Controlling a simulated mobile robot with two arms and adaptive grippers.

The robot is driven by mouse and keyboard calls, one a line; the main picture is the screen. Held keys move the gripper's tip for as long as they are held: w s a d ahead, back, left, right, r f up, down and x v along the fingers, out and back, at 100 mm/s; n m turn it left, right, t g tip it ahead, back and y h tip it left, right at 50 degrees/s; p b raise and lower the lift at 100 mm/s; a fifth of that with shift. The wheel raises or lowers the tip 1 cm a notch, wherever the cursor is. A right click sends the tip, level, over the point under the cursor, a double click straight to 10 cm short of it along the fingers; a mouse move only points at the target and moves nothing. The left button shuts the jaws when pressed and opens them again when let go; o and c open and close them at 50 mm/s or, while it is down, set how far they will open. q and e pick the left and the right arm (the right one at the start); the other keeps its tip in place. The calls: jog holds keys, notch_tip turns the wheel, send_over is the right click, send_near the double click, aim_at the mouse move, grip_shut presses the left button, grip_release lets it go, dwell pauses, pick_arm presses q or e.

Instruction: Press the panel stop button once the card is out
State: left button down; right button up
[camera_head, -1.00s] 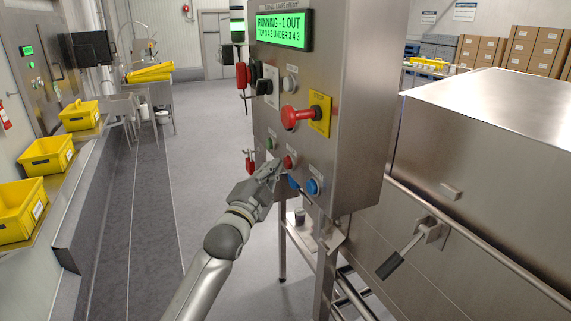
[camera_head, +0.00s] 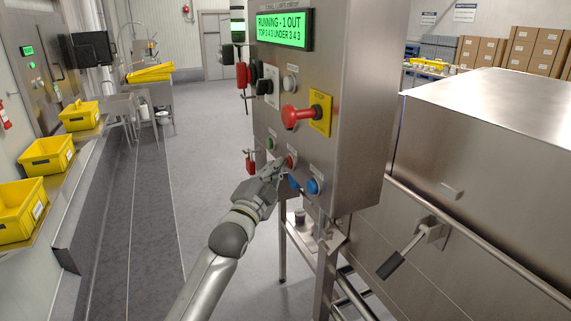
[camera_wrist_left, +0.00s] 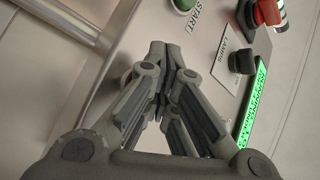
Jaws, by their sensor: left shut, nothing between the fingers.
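The control panel (camera_head: 345,80) stands in the middle of the head view. Its small red button (camera_head: 291,161) sits below the large red mushroom knob (camera_head: 297,116) on a yellow plate. My left gripper (camera_head: 281,167) is shut and empty, its fingertips at the lower left edge of the small red button. I cannot tell whether they touch it. In the left wrist view the shut fingers (camera_wrist_left: 170,62) point at the panel face and hide the red button. The green screen (camera_head: 281,30) reads "RUNNING - 1 OUT". No card can be made out. My right gripper is not in view.
A green button (camera_head: 270,143), labelled START in the wrist view (camera_wrist_left: 184,4), and blue buttons (camera_head: 314,186) flank the red one. A black selector (camera_head: 264,87) is above. The steel tunnel housing (camera_head: 490,130) fills the right. Yellow bins (camera_head: 46,155) line the left.

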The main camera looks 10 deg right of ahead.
pick_arm(q)
jog(key=shift+d, duration=0.15)
dwell(0.4)
jog(key=shift+s+a+p, duration=0.3)
jog(key=shift+a+p, duration=0.2)
jog(key=shift+a, duration=0.4)
jog(key=a, duration=0.1)
jog(key=s+a+p, duration=0.1)
jog(key=a, duration=0.1)
jog(key=a+p, duration=0.1)
jog(key=shift+s+a, duration=0.25)
jog(key=shift+a, duration=0.15)
